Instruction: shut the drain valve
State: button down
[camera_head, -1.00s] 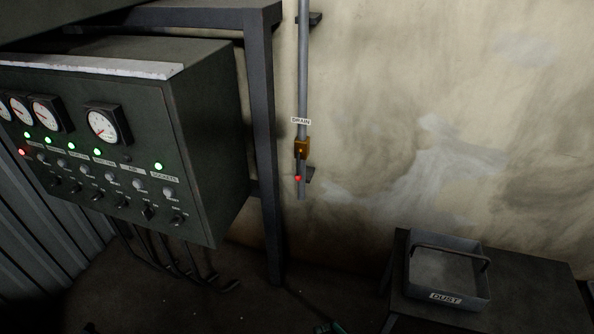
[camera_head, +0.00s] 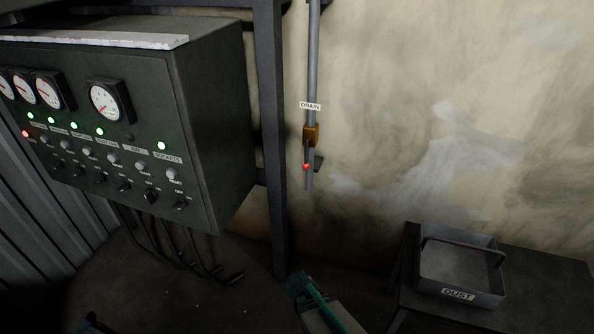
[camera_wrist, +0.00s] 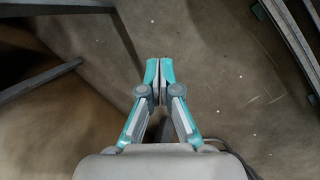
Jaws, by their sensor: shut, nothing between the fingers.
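The drain valve (camera_head: 310,134) is a small brass body on a thin grey vertical pipe on the wall, below a label reading DRAIN (camera_head: 310,106). Its lever hangs down along the pipe and ends in a red tip (camera_head: 307,167). My gripper (camera_wrist: 159,72) shows in the wrist view with its two teal-and-grey fingers together and nothing between them, over bare floor. In the head view a teal and grey part of my arm's end shows at the bottom edge, below and apart from the valve. The valve is not in the wrist view.
A dark control cabinet (camera_head: 215,130) with gauges, green lights and switches stands left of the pipe. A dark frame post (camera_head: 272,150) stands between them. A bin labelled DUST (camera_head: 458,293) sits on a dark table (camera_head: 545,290) at lower right. The wall around the valve is clear.

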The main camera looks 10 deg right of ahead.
aim_at(306, 154)
jog(key=w+a+r+n+t+h+b, duration=0.15)
jog(key=w+r+t, duration=0.25)
jog(key=w+r, duration=0.55)
jog(key=w+a+r+t+h+b, duration=0.25)
jog(key=w+r+t, duration=0.2)
jog(key=w, duration=0.95)
jog(key=w+a+r+t+h, duration=0.1)
jog(key=w+r+t, duration=0.1)
jog(key=r, duration=0.5)
jog(key=w+a+r+t+h+b, duration=0.1)
jog(key=w+r+t, duration=0.2)
jog(key=w+r, duration=0.2)
jog(key=w+a+r+t+h, duration=0.1)
jog(key=w+r, duration=0.3)
jog(key=r, duration=0.7)
jog(key=shift+a+r+t, duration=0.25)
jog(key=shift+a+t, duration=0.1)
jog(key=shift+t, duration=0.4)
jog(key=shift+w, duration=0.2)
jog(key=w+d+f, duration=0.3)
jog(key=w+d, duration=0.3)
jog(key=d, duration=0.3)
jog(key=shift+w+p, duration=0.35)
